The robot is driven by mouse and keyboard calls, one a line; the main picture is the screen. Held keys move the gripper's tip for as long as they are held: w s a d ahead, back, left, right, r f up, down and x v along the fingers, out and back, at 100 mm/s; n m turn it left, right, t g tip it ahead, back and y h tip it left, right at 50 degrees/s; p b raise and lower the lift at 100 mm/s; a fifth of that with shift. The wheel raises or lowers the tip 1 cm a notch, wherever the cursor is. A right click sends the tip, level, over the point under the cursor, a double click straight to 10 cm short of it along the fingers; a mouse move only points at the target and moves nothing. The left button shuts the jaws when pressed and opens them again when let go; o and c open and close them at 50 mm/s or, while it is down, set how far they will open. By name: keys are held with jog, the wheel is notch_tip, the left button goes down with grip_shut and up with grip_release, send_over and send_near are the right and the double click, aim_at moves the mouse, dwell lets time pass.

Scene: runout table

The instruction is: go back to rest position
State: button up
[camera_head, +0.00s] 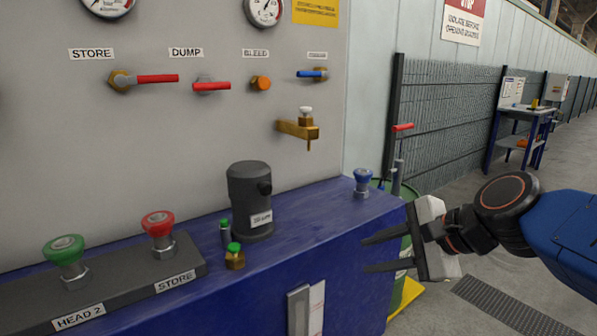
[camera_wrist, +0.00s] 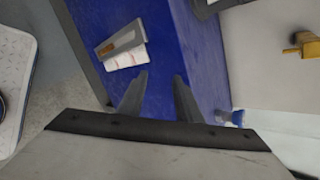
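My gripper (camera_head: 372,252) is at the right of the head view, beside the right end of the blue table (camera_head: 335,213). Its two dark fingers point left and stand apart with nothing between them. In the wrist view the open fingers (camera_wrist: 160,92) reach toward the blue side of the table (camera_wrist: 190,50). My arm comes in from the right edge of the head view.
A panel with valves (camera_head: 220,130) stands behind. Open floor (camera_head: 500,260) lies right.

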jog(key=s+d+f+n+g+h, duration=0.2)
jog(key=s+d+f+n+h, duration=0.5)
jog(key=s+d+f+n, duration=0.4)
notch_tip(320, 180, down, 2)
jog(key=d+n, duration=0.3)
jog(key=n, duration=0.1)
